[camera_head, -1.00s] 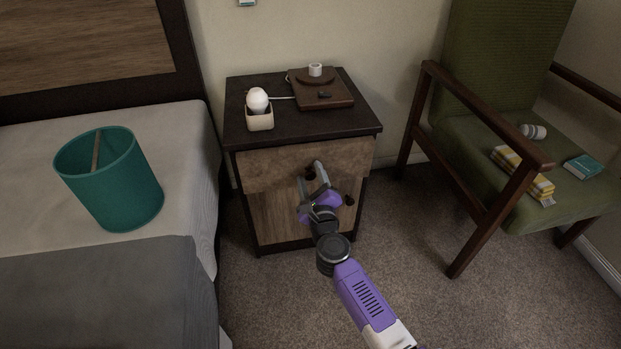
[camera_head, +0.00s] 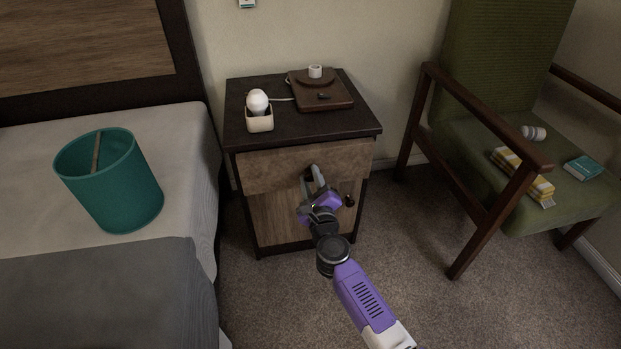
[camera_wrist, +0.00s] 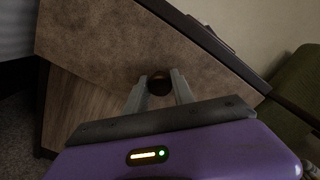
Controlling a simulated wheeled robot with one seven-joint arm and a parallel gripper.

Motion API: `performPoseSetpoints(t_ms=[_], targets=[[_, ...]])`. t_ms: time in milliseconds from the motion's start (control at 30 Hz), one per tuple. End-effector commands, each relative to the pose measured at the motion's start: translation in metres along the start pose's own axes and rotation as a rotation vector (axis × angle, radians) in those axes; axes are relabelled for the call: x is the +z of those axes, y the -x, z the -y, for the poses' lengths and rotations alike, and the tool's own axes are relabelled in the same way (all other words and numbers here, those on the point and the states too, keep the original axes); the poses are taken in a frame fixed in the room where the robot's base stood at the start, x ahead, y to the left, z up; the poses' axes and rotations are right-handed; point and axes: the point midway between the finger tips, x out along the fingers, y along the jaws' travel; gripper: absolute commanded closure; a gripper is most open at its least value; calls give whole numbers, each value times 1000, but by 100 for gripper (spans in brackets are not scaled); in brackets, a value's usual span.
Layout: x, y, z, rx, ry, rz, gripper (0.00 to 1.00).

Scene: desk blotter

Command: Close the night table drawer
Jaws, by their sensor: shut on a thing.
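The night table (camera_head: 364,190) stands between the bed and the chair, with a dark top and a brown wooden drawer front (camera_head: 270,168). The drawer front also fills the upper part of the wrist view (camera_wrist: 105,40). Its lower edge stands a little proud of the door below; how far the drawer is out is hard to tell. My gripper (camera_head: 314,172) is at the drawer front. In the wrist view its fingers (camera_wrist: 159,85) are shut on the dark round drawer knob (camera_wrist: 159,82), one on each side. My gripper partly hides the knob in the head view.
The bed with a teal bin (camera_head: 115,190) is left. A green chair (camera_head: 470,140) is right. Carpet is clear in front.

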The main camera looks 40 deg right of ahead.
Motion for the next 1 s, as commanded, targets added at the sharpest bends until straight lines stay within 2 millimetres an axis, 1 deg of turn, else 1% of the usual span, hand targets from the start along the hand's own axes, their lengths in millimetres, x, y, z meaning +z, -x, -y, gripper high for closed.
performPoseSetpoints(t_ms=[900, 1000], targets=[[0, 0, 0, 1, 0, 0, 100], [0, -7, -1, 0, 0, 0, 100]])
